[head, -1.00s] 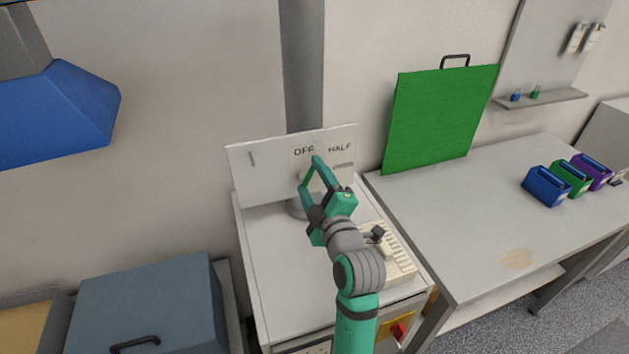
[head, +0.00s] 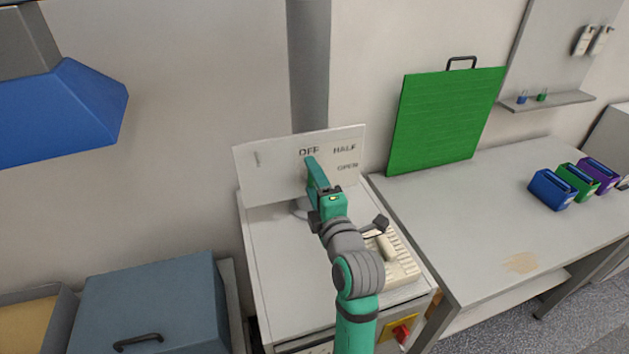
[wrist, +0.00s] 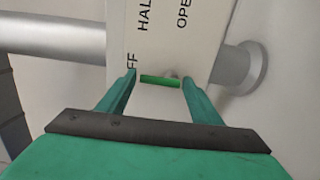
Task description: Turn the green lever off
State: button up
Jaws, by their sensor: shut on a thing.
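The green lever (wrist: 160,81) shows in the wrist view as a short green bar between my fingertips, in front of the white label panel. My gripper (wrist: 159,84) is shut on it, with one finger at each end of the bar. In the head view my gripper (head: 311,163) reaches the white panel (head: 262,180) just below the word OFF. HALF and OPEN are printed to the right. The lever is hidden behind my gripper in the head view.
A grey pipe (wrist: 50,38) runs behind the panel. Below, a beige device (head: 398,268) stands on the white cabinet (head: 284,285). A green board (head: 445,120) leans on the wall at right. Blue, green and purple boxes (head: 577,180) stand on the right table.

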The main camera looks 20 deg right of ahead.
jog(key=shift+a, duration=0.1)
jog(key=o, duration=1.1)
jog(key=shift+s, duration=0.1)
jog(key=shift+c, duration=0.2)
jog(key=s, duration=1)
jog(key=shift+s+d, duration=0.25)
jog(key=shift+s, duration=0.15)
